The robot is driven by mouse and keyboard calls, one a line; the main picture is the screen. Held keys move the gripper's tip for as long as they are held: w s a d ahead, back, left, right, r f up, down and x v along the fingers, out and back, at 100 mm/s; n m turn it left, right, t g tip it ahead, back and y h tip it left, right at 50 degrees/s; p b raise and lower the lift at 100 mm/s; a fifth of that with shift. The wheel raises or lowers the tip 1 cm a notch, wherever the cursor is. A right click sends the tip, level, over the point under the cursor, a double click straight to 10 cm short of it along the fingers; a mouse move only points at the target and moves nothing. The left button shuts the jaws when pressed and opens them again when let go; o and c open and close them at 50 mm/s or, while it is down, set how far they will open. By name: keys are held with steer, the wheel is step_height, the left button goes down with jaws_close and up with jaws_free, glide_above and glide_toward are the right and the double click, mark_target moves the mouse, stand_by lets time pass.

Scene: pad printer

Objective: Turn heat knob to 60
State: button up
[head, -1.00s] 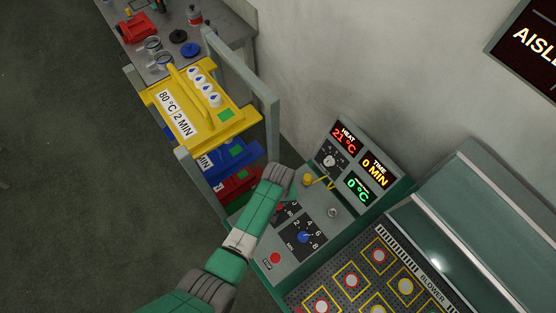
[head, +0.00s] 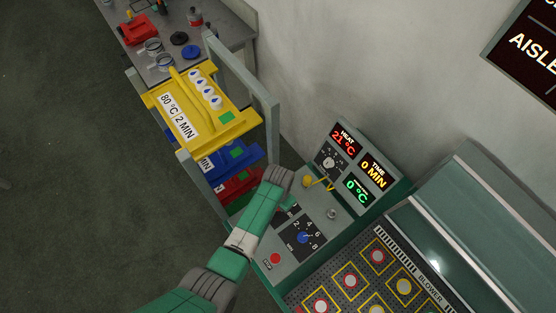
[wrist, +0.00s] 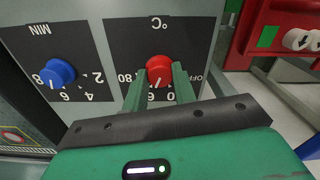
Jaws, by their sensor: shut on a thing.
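The red heat knob (wrist: 160,70) sits on a black °C dial plate (wrist: 117,40), which shows upside down in the wrist view. My gripper (wrist: 159,76) has its two green fingers on either side of the knob and is shut on it. The knob's white mark points toward the bottom of the wrist view, where the numbers are partly hidden by my gripper; 80 and OFF are readable at the sides. In the head view my gripper (head: 289,203) hides the knob. The heat display (head: 344,139) reads 21 °C.
The blue minutes knob (wrist: 57,73) is beside the heat dial. A red stop button (head: 275,258) and a small silver knob (head: 332,214) are on the same panel. A yellow tray (head: 185,137) sits in the rack at left, above blue and red trays.

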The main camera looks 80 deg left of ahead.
steer(key=shift+r+m, duration=0.1)
steer(key=shift+m, duration=0.3)
steer(key=o, duration=1)
step_height(320, 180, up, 8)
steer(key=shift+f+p, duration=0.1)
steer(key=shift+p, duration=0.45)
